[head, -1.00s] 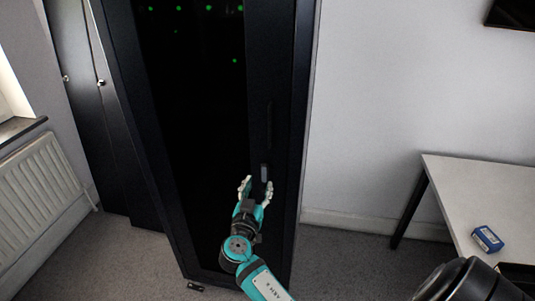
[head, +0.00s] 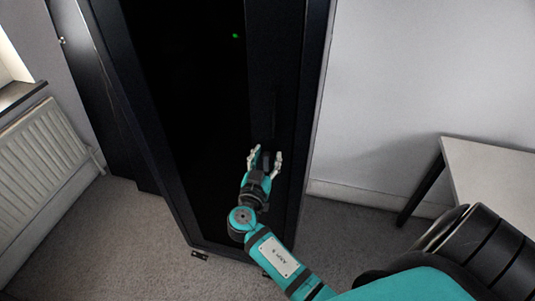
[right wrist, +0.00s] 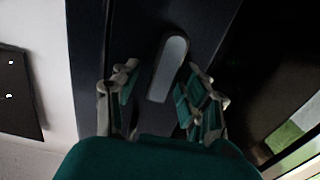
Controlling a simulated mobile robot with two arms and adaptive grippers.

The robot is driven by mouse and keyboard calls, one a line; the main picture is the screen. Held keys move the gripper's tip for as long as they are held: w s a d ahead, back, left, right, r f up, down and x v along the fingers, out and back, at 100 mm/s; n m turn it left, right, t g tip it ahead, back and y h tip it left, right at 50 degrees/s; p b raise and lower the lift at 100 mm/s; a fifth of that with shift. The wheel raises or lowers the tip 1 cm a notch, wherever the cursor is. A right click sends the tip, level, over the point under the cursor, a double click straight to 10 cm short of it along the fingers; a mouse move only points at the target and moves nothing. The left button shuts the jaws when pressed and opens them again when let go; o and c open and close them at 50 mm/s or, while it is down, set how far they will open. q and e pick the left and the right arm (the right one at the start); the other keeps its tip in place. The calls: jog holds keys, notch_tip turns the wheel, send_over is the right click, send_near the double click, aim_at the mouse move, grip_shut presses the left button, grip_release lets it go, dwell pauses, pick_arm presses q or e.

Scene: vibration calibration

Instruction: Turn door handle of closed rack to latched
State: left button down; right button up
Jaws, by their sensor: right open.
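The tall black rack (head: 285,90) stands in the middle of the head view, its dark door panel looking closed. The door handle (right wrist: 168,68) is a short grey bar with a dark rounded upper end, slightly tilted in the right wrist view. In the head view the handle (head: 266,160) is small and dark. My right gripper (head: 265,160) is open at the door, with its fingers on either side of the handle. In the right wrist view gaps show between handle and fingers. I cannot tell whether it is latched. My left gripper is not in view.
A white table (head: 490,170) stands at the right, and a white radiator (head: 40,155) is on the wall at the left. Dark cabinets (head: 90,90) stand beside the rack. Carpeted floor (head: 345,240) is open between rack and table.

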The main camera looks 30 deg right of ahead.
jog(key=shift+c, duration=0.2)
jog(key=shift+c, duration=1.2)
grip_shut()
